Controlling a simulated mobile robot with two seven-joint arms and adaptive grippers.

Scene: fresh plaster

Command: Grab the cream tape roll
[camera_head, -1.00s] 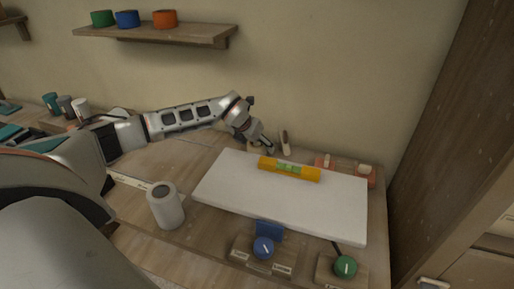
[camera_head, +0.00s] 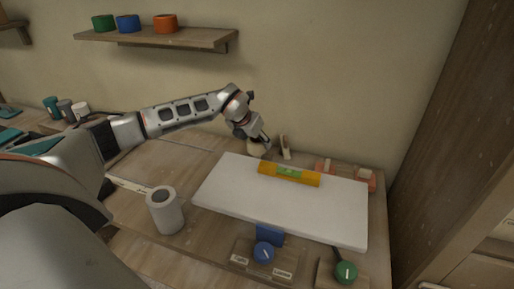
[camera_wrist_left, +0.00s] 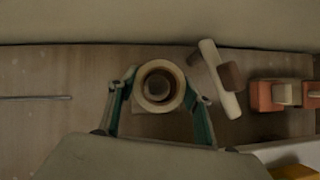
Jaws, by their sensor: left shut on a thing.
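The cream tape roll (camera_wrist_left: 158,103) is between the two fingers of my left gripper (camera_wrist_left: 158,106) in the left wrist view. The fingers touch it on both sides, and the gripper is shut on it. In the head view, my left gripper (camera_head: 262,146) is at the back of the bench near the wall. The cream tape roll (camera_head: 256,150) shows there partly hidden under the fingers. My right gripper is not in view.
A white board (camera_head: 290,205) bearing a yellow level (camera_head: 289,174) lies in front of the gripper. A cream-handled tool (camera_head: 285,146) stands close to its right. Orange-red items (camera_head: 345,174) lie farther right. A grey-white cylinder (camera_head: 165,210) stands at front left.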

